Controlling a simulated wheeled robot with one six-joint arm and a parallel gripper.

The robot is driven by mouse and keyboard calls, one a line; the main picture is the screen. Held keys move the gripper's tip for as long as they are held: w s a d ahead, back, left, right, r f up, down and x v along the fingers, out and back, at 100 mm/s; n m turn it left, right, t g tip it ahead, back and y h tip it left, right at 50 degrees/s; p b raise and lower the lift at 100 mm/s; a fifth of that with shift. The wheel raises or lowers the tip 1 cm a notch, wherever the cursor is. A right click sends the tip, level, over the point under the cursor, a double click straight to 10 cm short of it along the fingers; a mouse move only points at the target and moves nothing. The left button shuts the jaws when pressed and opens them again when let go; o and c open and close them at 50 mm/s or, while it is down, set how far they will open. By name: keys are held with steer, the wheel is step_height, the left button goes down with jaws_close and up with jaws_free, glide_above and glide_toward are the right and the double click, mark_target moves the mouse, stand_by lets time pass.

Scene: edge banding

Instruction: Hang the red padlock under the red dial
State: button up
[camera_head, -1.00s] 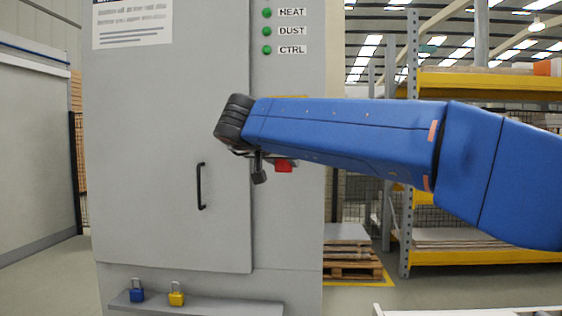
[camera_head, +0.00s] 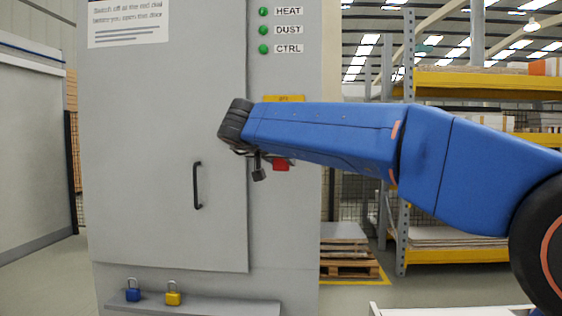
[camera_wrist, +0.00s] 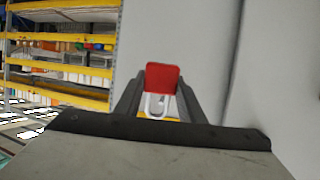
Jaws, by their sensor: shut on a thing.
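The red padlock (camera_wrist: 163,77) is between the two fingers of my gripper (camera_wrist: 158,95) in the wrist view, with its pale shackle showing below the body. In the head view a red patch of the padlock (camera_head: 281,165) shows under my blue arm, in front of the grey cabinet (camera_head: 140,200). My gripper is shut on it, though the arm mostly hides the fingers in the head view. I cannot see the red dial; the arm covers the panel to the right of the door. The top of a yellow plate (camera_head: 284,98) shows just above the arm.
A blue padlock (camera_head: 133,294) and a yellow padlock (camera_head: 173,298) stand on a low ledge (camera_head: 225,306). The door has a black handle (camera_head: 197,186). Green lamps (camera_head: 264,30) are above. Racks (camera_head: 455,84) and pallets (camera_head: 345,258) stand to the right.

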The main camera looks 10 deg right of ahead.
steer(key=w, duration=0.2)
steer(key=w+d, duration=0.1)
steer(key=w, duration=0.1)
steer(key=shift+w+d+f, duration=0.1)
steer(key=shift+d+f, duration=0.05)
steer(key=shift+d, duration=0.05)
stand_by(0.4)
